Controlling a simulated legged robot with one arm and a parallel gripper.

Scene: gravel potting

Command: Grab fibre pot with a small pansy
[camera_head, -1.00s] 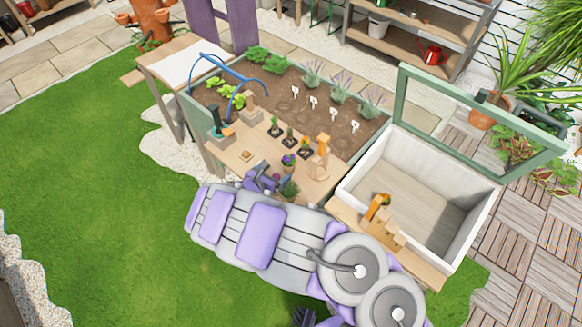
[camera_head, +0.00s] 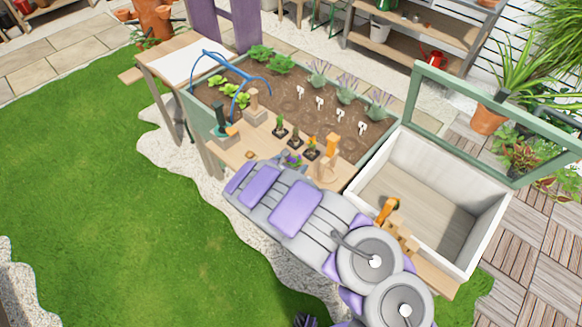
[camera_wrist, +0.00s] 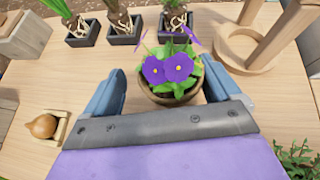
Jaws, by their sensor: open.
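The fibre pot (camera_wrist: 147,92) is brown and round and stands upright on the wooden bench. Its small pansy (camera_wrist: 168,70) has purple flowers with yellow centres and green leaves. My gripper (camera_wrist: 162,68) is open, with one blue-grey finger on each side of the pot. The pot sits between the fingers, with a gap visible at the left finger; contact at the right finger is hard to tell. In the head view the pansy (camera_head: 293,159) shows just beyond the end of my arm, which hides most of the gripper and pot.
Several small dark pots with sprouting bulbs (camera_wrist: 124,27) stand just behind. A wooden ring stand (camera_wrist: 243,48) is close at right. A bulb (camera_wrist: 43,125) lies in a small wooden holder at left. Leafy green growth (camera_wrist: 297,160) is at lower right. A white-walled cold frame (camera_head: 478,245) stands right.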

